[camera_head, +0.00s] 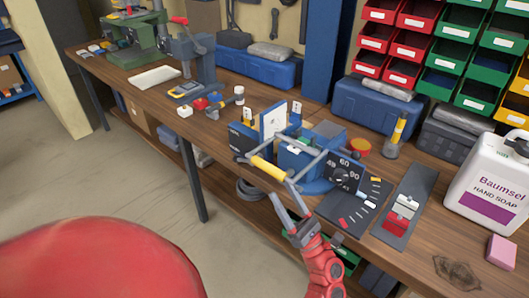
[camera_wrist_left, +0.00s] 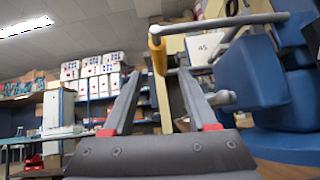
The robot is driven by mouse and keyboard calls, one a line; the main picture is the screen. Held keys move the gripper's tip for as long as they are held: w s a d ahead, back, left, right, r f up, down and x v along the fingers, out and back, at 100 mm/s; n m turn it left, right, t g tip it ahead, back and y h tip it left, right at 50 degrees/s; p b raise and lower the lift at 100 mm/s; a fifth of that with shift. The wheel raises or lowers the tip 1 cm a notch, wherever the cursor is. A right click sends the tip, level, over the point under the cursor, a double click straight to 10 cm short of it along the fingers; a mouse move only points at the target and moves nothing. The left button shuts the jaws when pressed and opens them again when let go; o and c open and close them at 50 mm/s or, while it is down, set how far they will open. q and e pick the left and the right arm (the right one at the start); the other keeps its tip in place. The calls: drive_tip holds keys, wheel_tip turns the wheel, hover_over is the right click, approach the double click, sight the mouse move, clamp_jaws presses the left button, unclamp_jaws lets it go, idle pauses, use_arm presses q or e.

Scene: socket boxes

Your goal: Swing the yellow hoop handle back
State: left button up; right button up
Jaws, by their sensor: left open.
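The yellow hoop handle (camera_head: 268,168) is a yellow grip on a grey bar at the front of a blue device (camera_head: 316,185) on the bench. A grey tube of the hoop runs from near the grip up to the right. My left gripper (camera_head: 281,189) is open and close below the right end of the yellow grip. In the left wrist view, the yellow grip (camera_wrist_left: 158,57) shows ahead, between the tips of the two open fingers (camera_wrist_left: 158,74). I cannot tell whether they touch it. My right gripper is not in view.
A dial box (camera_head: 346,173) stands right of the hoop, with a dark marked plate (camera_head: 355,204) before it. A panel with a red-and-white switch (camera_head: 400,212), a soap canister (camera_head: 492,184) and a pink block (camera_head: 501,252) are further right.

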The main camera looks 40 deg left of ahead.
sight(265, 162)
use_arm(q)
drive_tip(key=p+x, duration=0.2)
drive_tip(key=x, duration=0.9)
drive_tip(key=shift+r+p, duration=0.1)
drive_tip(key=shift+p, duration=0.25)
clamp_jaws()
idle(0.7)
